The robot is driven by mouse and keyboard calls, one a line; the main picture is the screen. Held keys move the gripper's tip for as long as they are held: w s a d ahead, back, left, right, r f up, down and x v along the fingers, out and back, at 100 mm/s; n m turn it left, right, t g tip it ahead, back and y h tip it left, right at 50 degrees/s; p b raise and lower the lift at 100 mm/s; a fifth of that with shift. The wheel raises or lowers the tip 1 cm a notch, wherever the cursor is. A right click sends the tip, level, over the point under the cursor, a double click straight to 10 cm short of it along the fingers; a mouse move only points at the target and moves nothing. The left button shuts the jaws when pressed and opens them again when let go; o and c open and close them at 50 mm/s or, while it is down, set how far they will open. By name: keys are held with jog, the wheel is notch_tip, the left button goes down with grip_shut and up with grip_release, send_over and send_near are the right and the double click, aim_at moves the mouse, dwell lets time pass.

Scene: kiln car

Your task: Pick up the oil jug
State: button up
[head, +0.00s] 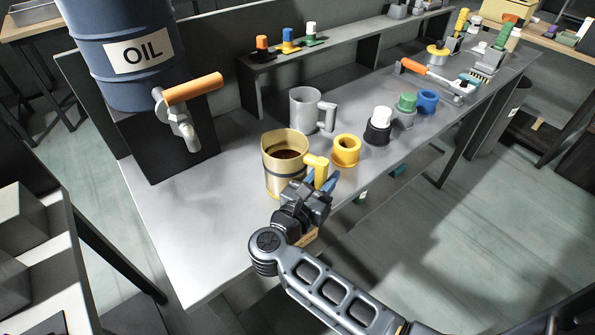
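The oil jug (270,172) is a cream-yellow jug with a yellow handle and dark liquid inside. It is upright on the grey bench in the head view, with its handle towards the right. My gripper (321,181) is at the handle, with one blue fingertip on each side of it. I cannot tell whether the fingers touch the handle or stand a little apart from it. My gripper hides the lower part of the handle.
A grey jug (304,110) stands behind, and a yellow ring (346,150) is close on the right. A blue oil drum (125,55) with an orange-handled tap (190,90) is at the back left. The bench's (190,235) front left is clear.

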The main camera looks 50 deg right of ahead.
grip_shut()
jog(key=shift+r, duration=0.1)
dwell(0.9)
